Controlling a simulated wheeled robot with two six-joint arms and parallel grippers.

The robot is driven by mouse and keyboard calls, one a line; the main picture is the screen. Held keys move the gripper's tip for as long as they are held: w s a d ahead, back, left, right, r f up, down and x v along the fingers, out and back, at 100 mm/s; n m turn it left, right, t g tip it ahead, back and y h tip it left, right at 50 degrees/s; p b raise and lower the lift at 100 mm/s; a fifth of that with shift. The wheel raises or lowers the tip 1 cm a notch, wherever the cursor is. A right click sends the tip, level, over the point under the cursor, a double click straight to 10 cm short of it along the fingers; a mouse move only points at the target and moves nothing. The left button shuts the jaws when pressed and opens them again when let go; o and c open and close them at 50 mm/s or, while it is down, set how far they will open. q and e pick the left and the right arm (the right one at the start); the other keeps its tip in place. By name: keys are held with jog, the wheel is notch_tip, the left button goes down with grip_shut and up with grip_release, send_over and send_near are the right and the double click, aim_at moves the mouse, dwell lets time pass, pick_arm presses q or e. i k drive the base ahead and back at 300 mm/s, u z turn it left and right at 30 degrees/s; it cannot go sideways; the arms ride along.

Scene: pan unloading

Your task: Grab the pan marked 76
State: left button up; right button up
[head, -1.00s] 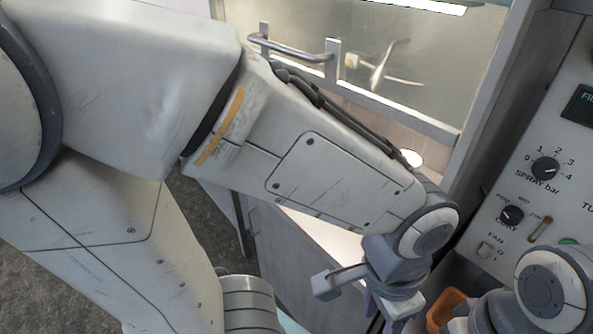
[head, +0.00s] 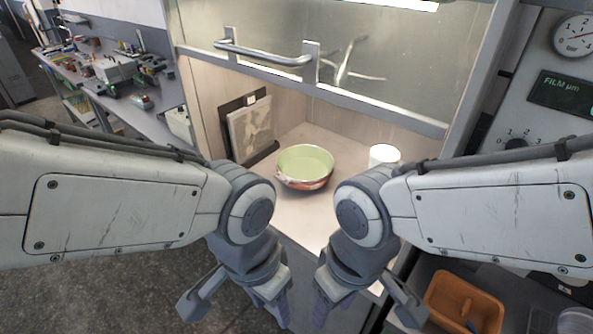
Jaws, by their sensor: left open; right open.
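A round pan (head: 305,166) with a pale green inside and a reddish-brown outer wall stands on the floor of the booth, in the middle of the head view. No number can be read on it. My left gripper (head: 279,309) and my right gripper (head: 321,311) hang close together in front of the booth, nearer to me than the pan and apart from it. Both are open, and their fingertips are partly cut off at the bottom edge. Nothing shows between the fingers.
The booth has a raised glass sash with a metal handle (head: 265,55). A white cylinder (head: 383,156) stands right of the pan, and a framed panel (head: 250,130) leans at the left wall. An orange bin (head: 466,303) sits lower right. A cluttered bench (head: 150,122) is far left.

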aim_at(305, 164)
jog(key=k, duration=0.5)
jog(key=u, duration=1.65)
jog(key=i, duration=1.45)
jog(key=z, duration=2.3)
